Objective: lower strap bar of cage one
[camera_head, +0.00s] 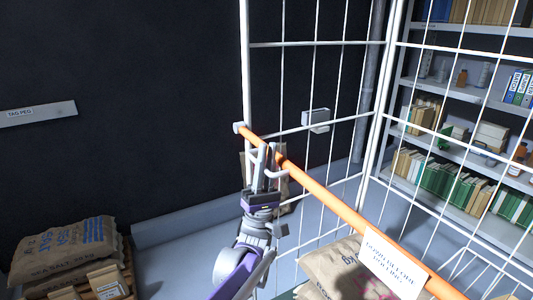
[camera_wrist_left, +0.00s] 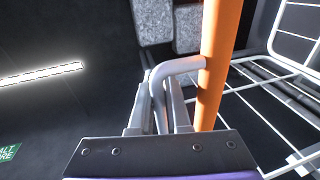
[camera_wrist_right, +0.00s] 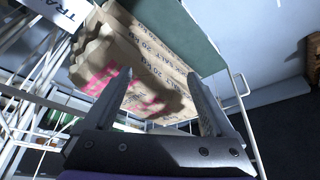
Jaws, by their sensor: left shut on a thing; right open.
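The orange strap bar (camera_head: 330,203) runs across the front of the white wire cage (camera_head: 382,110), from a grey pivot at its left end down to the lower right. A white tag (camera_head: 389,262) hangs on it. My left gripper (camera_head: 262,160) is at the bar near its left end. In the left wrist view its fingers (camera_wrist_left: 160,105) are shut on a bent pale handle (camera_wrist_left: 178,68) that joins the bar (camera_wrist_left: 216,70). In the right wrist view my right gripper (camera_wrist_right: 165,95) is open, with a salt sack (camera_wrist_right: 135,65) beyond its fingers. The right gripper is not in the head view.
Salt sacks (camera_head: 65,250) lie stacked at the lower left. Another sack (camera_head: 340,268) lies behind the bar inside the cage. Shelves (camera_head: 460,90) with books and bottles stand behind the mesh. A "TAG PEG" plate (camera_head: 38,114) is on the dark wall.

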